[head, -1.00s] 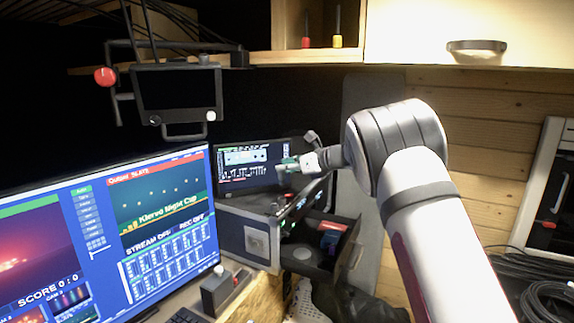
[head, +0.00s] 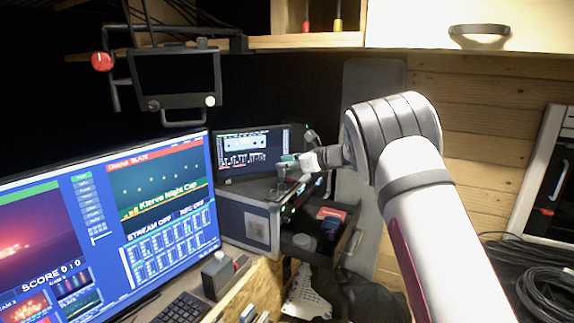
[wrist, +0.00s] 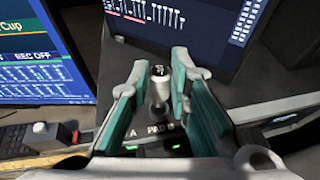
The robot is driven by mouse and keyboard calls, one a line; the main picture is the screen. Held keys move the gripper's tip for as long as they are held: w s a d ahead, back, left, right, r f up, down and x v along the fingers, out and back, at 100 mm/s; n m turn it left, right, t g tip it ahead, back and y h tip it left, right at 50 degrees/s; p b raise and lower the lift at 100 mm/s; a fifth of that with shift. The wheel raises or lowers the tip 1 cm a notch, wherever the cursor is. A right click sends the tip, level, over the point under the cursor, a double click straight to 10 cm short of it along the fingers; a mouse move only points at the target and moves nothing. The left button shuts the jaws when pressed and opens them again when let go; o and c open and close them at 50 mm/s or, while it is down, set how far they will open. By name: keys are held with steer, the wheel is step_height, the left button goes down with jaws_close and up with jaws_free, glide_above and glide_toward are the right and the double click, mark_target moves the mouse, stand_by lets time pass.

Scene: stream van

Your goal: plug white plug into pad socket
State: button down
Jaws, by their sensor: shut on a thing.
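My gripper (head: 288,163) is over the top of the dark equipment case, in front of the small screen. In the wrist view its teal fingers (wrist: 158,82) are shut on a pale grey-white plug (wrist: 159,92) with a dark end. The plug looks roughly in line with the panel's lettering. The panel (wrist: 158,128) below carries the letters A, PAD and B, with green lights under them. The pad socket opening itself is not clear, so I cannot tell whether the plug's tip touches it. In the head view the plug is too small to make out.
The small screen (head: 252,146) stands close behind my gripper. The equipment case (head: 247,226) has an open drawer (head: 325,225) on its right. A large monitor (head: 110,225) fills the left, with a keyboard (head: 182,308) before it. Black cables (head: 548,292) lie coiled at right.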

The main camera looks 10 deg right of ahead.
steer(key=shift+f, duration=1.4)
steer(key=c, duration=1.4)
jaws_free()
steer(key=v, duration=1.2)
steer(key=shift+d, duration=0.1)
